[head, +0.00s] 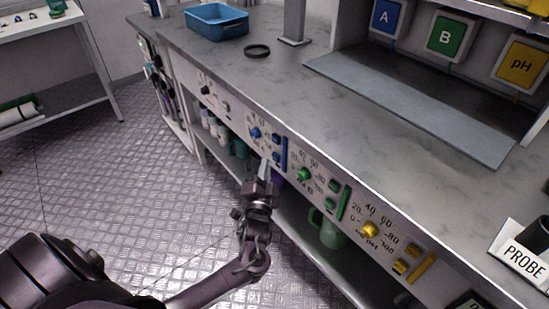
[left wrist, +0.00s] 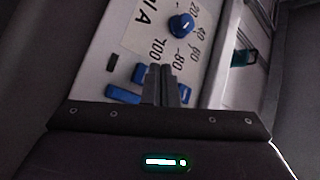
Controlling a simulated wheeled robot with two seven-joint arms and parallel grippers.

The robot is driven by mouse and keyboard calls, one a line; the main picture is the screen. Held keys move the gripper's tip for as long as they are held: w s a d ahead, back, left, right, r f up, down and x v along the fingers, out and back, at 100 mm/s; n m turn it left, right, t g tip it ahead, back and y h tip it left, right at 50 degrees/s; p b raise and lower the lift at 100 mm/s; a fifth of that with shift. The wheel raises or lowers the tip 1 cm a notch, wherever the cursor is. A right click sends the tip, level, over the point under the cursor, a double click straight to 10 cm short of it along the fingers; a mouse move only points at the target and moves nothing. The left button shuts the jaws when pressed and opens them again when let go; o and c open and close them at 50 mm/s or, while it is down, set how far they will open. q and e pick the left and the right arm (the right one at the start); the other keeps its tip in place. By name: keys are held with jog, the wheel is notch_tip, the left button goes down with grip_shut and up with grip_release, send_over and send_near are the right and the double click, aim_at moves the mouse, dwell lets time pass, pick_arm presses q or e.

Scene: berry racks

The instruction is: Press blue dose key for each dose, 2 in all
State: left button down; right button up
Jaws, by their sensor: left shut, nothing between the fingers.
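The blue dose panel sits on the bench front, with a blue knob (head: 255,133), two small blue keys (head: 276,140) and an upright blue bar (head: 285,153). My left gripper (head: 264,170) is shut and empty, its tips close to the lower part of this panel. The blue bar (left wrist: 122,95) and blue knob (left wrist: 181,24) also show there. I cannot tell whether the tips touch anything. My right gripper is out of view.
Similar panels with a green knob (head: 304,174) and a yellow knob (head: 370,230) lie to the right. A shelf below holds a green jug (head: 328,230). On the bench are a blue tray (head: 216,22) and a dark ring (head: 257,51).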

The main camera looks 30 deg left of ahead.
pick_arm(q)
jog(key=shift+w, duration=0.15)
dwell(0.6)
jog(key=shift+w+d, duration=0.15)
jog(key=shift+w, duration=0.1)
jog(key=shift+w+d, duration=0.2)
jog(key=shift+w, duration=0.25)
dwell(0.7)
jog(key=shift+s+a, duration=0.1)
jog(key=shift+s, duration=0.05)
jog(key=shift+s+a+p, duration=0.25)
jog(key=shift+s+p, duration=0.25)
jog(key=shift+s, duration=0.2)
